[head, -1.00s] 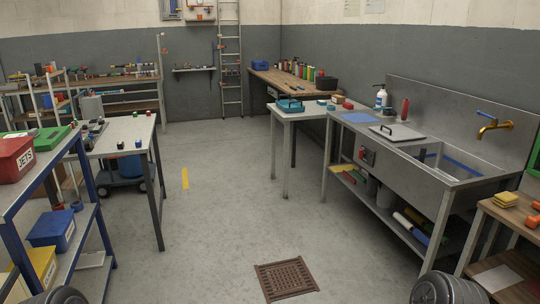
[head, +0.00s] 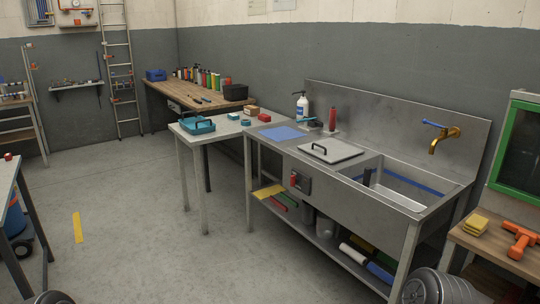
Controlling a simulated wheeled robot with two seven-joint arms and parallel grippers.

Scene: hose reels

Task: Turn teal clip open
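No part is clear enough for me to name it surely as the teal clip. A teal tray-like thing with a dark handle (head: 198,124) sits on the small grey table (head: 217,134). Small teal pieces lie beside it, one near the table's back (head: 233,116) and one further right (head: 246,122). Another small teal thing (head: 308,121) lies at the back of the steel sink bench (head: 285,146), near a white pump bottle. Neither of my grippers is in view; only dark rounded parts, probably of my arms, show at the bottom edge.
The sink bench runs along the right wall with a brass tap (head: 446,139) and a grey lidded panel (head: 330,151). A wooden table (head: 470,236) with an orange tool (head: 520,239) stands at the right. A ladder (head: 119,70) leans at the back.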

